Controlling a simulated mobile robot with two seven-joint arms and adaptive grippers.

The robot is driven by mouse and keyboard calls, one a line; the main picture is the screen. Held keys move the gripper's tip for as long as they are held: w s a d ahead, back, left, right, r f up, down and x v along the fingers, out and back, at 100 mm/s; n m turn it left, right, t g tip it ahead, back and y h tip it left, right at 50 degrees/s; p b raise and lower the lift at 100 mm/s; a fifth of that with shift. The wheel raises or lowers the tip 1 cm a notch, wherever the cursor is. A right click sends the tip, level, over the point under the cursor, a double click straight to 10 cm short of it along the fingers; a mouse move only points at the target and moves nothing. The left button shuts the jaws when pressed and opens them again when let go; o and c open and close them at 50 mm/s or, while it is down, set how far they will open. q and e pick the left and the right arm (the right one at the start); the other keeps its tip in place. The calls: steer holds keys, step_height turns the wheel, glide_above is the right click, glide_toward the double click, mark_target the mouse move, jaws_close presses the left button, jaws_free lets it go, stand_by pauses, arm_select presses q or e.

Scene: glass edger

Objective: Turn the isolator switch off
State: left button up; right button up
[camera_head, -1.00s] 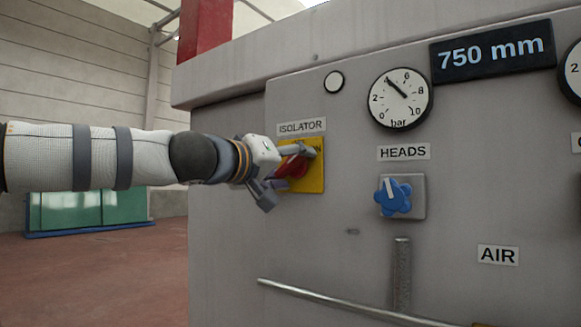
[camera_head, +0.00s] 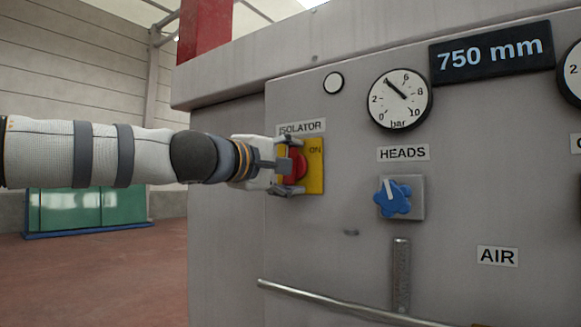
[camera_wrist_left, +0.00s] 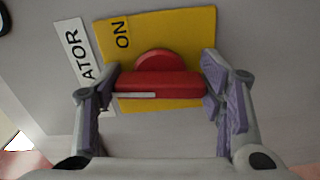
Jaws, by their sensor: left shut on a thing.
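The isolator switch has a red handle (camera_head: 295,166) on a yellow plate (camera_head: 316,176) under the ISOLATOR label (camera_head: 302,127). "ON" is printed at the plate's upper right. My left gripper (camera_head: 293,168) comes in from the left, with one finger above the handle and one below. In the left wrist view, the fingers are shut on the two ends of the red handle (camera_wrist_left: 158,85). My right gripper is not in view.
The blue HEADS knob (camera_head: 393,198) is right of the isolator, below a bar gauge (camera_head: 399,99). A metal rod (camera_head: 340,301) sticks out low on the panel. The 750 mm display (camera_head: 492,52) is at upper right. Free room lies left of the machine.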

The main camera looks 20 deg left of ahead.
arm_select(q)
steer(key=shift+n, duration=0.5)
stand_by(0.3)
steer(key=o, duration=1.2)
steer(key=shift+c, duration=0.2)
steer(key=v, duration=1.2)
